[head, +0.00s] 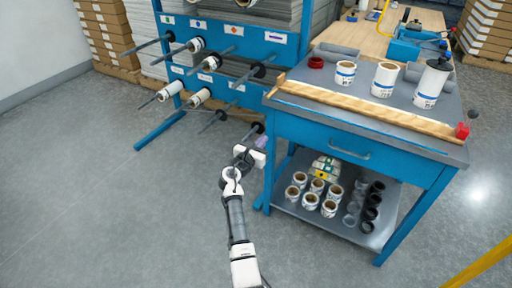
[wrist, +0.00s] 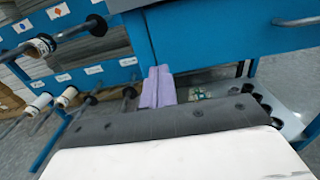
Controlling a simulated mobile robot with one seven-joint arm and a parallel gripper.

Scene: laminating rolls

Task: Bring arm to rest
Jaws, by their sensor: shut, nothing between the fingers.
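My gripper (head: 261,141) is at the end of my arm, in front of the blue rack and left of the blue cart. Its purple fingers also show in the wrist view (wrist: 157,87), pressed together with nothing between them. My arm reaches up from the bottom middle of the head view, over open floor. In the wrist view the fingers point towards the cart's blue leg, and I cannot tell how wide the gap to it is.
The blue rack (head: 285,52) has several rods sticking out, some with white rolls (head: 170,91). The cart (head: 373,155) carries rolls on top and several on its lower shelf (head: 338,225). Grey floor (head: 110,210) is clear at left. A yellow bar (head: 482,264) crosses the lower right.

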